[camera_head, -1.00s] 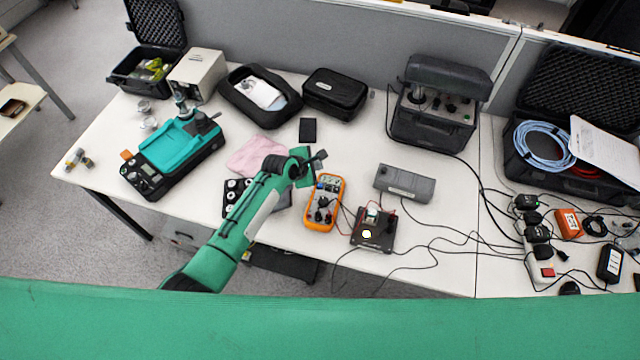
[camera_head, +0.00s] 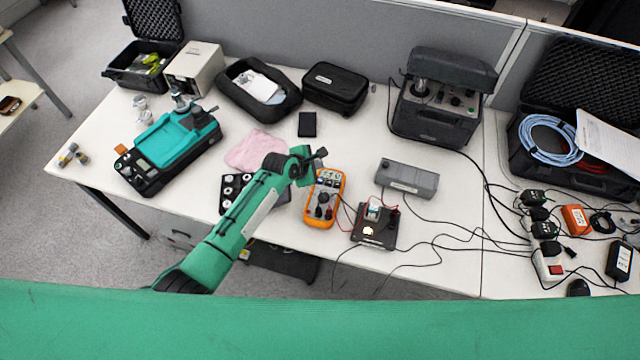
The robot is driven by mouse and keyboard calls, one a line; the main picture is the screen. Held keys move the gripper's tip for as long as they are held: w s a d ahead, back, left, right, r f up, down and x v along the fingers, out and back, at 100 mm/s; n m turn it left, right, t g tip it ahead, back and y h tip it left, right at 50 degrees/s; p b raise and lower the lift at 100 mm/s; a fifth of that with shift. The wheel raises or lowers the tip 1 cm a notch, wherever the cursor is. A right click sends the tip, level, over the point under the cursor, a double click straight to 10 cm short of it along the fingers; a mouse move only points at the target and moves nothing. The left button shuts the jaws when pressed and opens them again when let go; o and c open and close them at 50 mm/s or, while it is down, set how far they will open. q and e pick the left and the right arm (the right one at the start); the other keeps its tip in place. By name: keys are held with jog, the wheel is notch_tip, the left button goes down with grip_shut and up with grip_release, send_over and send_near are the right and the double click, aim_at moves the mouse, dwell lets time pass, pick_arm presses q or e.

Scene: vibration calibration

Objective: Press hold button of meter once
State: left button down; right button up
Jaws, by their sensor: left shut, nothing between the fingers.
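The meter (camera_head: 324,200) is an orange-framed handheld multimeter with a dark dial, lying on the white table in the middle of the head view. Its display is at its far end and leads run from its near end. My left gripper (camera_head: 321,154) is shut and empty, over the far end of the meter. I cannot tell whether it touches the meter. The hold button is too small to make out, and the gripper and wrist are close to that area. My right gripper does not show.
A dark circuit box (camera_head: 376,226) with leads stands right of the meter, and a grey box (camera_head: 408,178) behind it. A pink cloth (camera_head: 255,148) and a teal device (camera_head: 168,143) lie to the left. A small black box (camera_head: 307,124) lies behind the gripper. Cables cross the right side.

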pick_arm(q)
jog(key=b, duration=0.3)
send_over(320, 180)
jog(key=f, duration=0.3)
jog(key=s+a+f, duration=0.1)
jog(key=shift+f, duration=0.2)
jog(key=shift+f+b, duration=0.35)
jog(key=shift+f, duration=0.15)
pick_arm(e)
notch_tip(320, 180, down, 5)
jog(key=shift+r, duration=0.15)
pick_arm(q)
jog(key=shift+d+f, duration=0.1)
dwell(0.6)
jog(key=shift+f, duration=0.3)
jog(key=shift+f, duration=0.4)
dwell(0.5)
dwell(0.4)
jog(key=shift+r+p, duration=0.8)
jog(key=shift+p, duration=0.05)
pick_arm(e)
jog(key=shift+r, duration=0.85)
